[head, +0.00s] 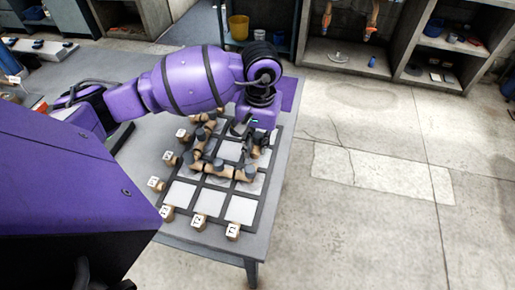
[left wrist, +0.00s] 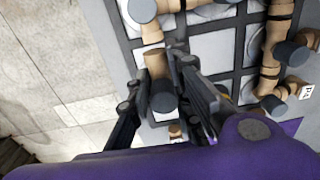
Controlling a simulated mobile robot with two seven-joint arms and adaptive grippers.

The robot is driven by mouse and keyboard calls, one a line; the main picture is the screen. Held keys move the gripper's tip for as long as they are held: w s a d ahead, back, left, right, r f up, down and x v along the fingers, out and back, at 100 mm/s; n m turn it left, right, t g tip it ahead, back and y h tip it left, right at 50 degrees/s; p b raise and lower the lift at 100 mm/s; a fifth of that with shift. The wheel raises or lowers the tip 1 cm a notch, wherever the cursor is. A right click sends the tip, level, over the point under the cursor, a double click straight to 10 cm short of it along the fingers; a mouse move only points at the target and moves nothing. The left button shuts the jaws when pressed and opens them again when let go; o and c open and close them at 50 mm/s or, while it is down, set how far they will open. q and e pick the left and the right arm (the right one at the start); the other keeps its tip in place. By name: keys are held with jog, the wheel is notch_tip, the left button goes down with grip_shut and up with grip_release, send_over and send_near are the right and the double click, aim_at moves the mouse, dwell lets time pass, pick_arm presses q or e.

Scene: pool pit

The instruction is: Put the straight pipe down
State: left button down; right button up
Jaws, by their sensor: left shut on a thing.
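My left gripper (head: 250,138) comes down over the far right part of the grid board (head: 247,228). In the left wrist view its dark fingers (left wrist: 160,82) are shut on the straight pipe (left wrist: 155,64), a short tan piece with a grey end. The pipe lies between the fingers, low over the board; I cannot tell whether it touches the cell. In the head view the fingers and nearby pipes largely hide it. Other tan pipes with grey ends (head: 222,170) form a bent run across the board's middle. My right gripper does not show.
Small tan blocks with white labels (head: 199,222) line the board's near and left edges. The near row of cells is bare. The grey table (head: 205,250) ends just right of the board. A yellow bucket (head: 238,27) and shelves (head: 440,45) stand behind; the floor at right is clear.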

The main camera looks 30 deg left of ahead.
aim_at(258, 144)
pick_arm(q)
jog(key=shift+w+f, duration=0.15)
jog(key=shift+f, duration=1.55)
jog(key=shift+f, duration=0.15)
jog(key=c, duration=2)
grip_release()
jog(key=shift+f, duration=0.15)
jog(key=shift+c, duration=0.2)
jog(key=o, duration=0.5)
jog(key=shift+c, duration=0.2)
jog(key=r, duration=1.2)
jog(key=shift+d+r, duration=0.25)
jog(key=shift+r, duration=0.05)
